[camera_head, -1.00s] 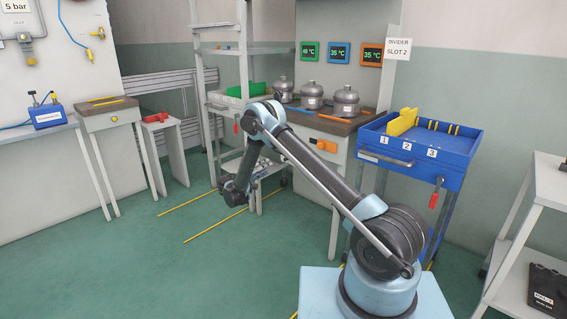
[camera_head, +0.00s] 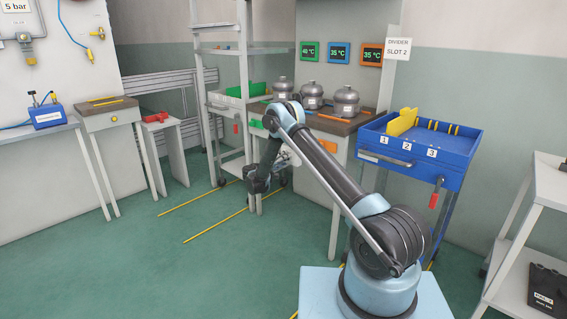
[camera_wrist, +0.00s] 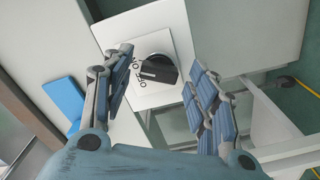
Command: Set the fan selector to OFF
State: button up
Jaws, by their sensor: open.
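The fan selector (camera_wrist: 158,70) is a round black knob with a raised grip bar, on a white plate (camera_wrist: 177,24) in the wrist view. Small dark lettering, partly readable as OFF, runs along the knob's left and lower-left side. I cannot tell which mark the knob points to. My gripper (camera_wrist: 163,88) is open, with one finger left of the knob and one to the right. The knob shows between them with visible gaps, and nothing is held. In the head view my arm hides the selector, and the fingers are not clear.
Beside my arm, a grey workbench (camera_head: 332,124) carries several metal compressors (camera_head: 311,96). A blue divider tray (camera_head: 455,160) stands to its right. A shelf rack (camera_head: 243,55) stands to its left. Green floor (camera_head: 150,270) is clear at the front left.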

jog(key=c, duration=1.1)
jog(key=shift+o, duration=0.2)
jog(key=shift+n, duration=0.3)
jog(key=n, duration=1.1)
jog(key=shift+f, duration=0.15)
jog(key=shift+n, duration=0.3)
jog(key=o, duration=1.1)
jog(key=shift+c, duration=0.2)
